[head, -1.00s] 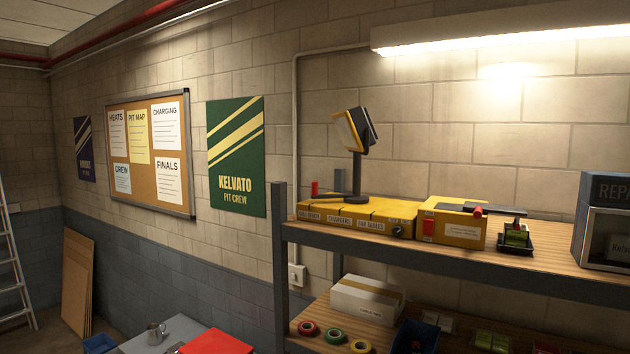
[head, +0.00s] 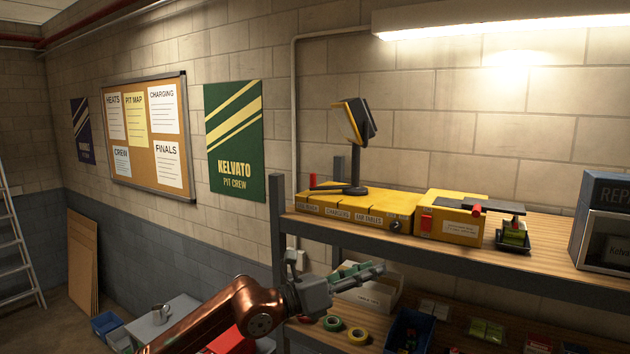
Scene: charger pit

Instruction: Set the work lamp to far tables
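The work lamp (head: 358,125), a black and yellow head on a dark post, stands upright on a long yellow box on the upper shelf. The lamp head is seen nearly edge-on. My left gripper (head: 370,270) is below the upper shelf's front edge, apart from the lamp and box. Its fingers point right and show green pads; their gap is unclear. My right gripper is out of view.
The upper shelf (head: 555,243) also holds a second yellow box (head: 450,222) with a red switch, a small black tray (head: 514,240) and a grey cabinet (head: 603,225). A white carton (head: 372,294) and tape rolls (head: 357,335) sit on the lower shelf. The space left of the shelf is fairly open.

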